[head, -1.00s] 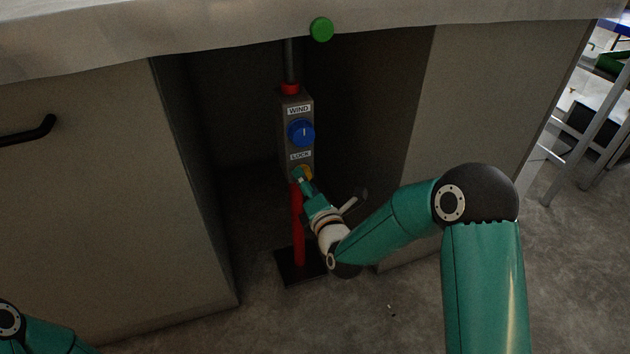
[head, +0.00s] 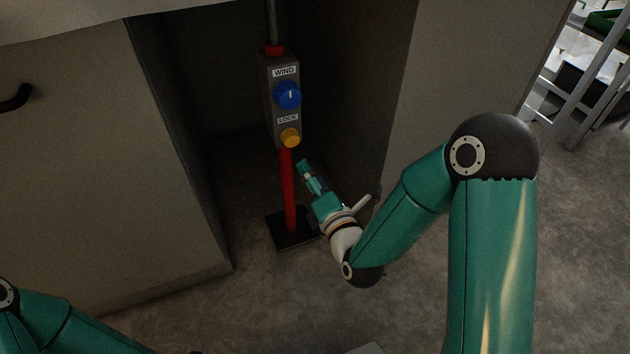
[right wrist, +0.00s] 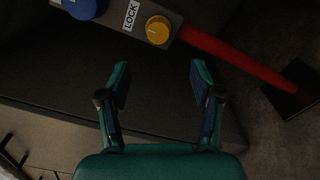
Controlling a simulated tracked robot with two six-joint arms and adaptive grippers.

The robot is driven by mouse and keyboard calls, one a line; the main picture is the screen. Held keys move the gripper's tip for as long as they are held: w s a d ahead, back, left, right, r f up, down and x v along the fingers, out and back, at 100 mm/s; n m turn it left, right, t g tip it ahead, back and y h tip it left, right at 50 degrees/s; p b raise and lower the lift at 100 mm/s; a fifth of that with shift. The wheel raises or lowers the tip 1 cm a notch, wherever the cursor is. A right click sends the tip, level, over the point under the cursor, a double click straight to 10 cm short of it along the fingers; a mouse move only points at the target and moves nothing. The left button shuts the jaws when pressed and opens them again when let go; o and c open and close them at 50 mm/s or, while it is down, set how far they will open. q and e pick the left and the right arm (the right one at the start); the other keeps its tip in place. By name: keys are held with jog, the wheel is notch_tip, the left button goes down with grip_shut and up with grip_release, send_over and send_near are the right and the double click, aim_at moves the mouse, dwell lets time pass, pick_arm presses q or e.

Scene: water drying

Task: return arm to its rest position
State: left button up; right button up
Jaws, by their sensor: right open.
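My right gripper (head: 304,168) is below and to the right of the yellow LOCK knob (head: 290,138) in the head view, apart from it. In the right wrist view its two fingers (right wrist: 158,84) are spread with nothing between them. The LOCK knob (right wrist: 158,30) shows beyond the fingertips there. The knob sits on a grey control box (head: 270,100), under a blue WIND knob (head: 287,95). My left arm shows only in part at the lower left of the head view, and its gripper is out of the frame.
The box stands on a red post (head: 288,190) with a black base plate (head: 290,240), in a recess between a left cabinet (head: 90,180) and a right panel (head: 455,70). A metal rack (head: 585,95) is at the upper right. The floor (head: 585,270) at right is clear.

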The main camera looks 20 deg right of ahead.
jog(key=shift+s, duration=0.8)
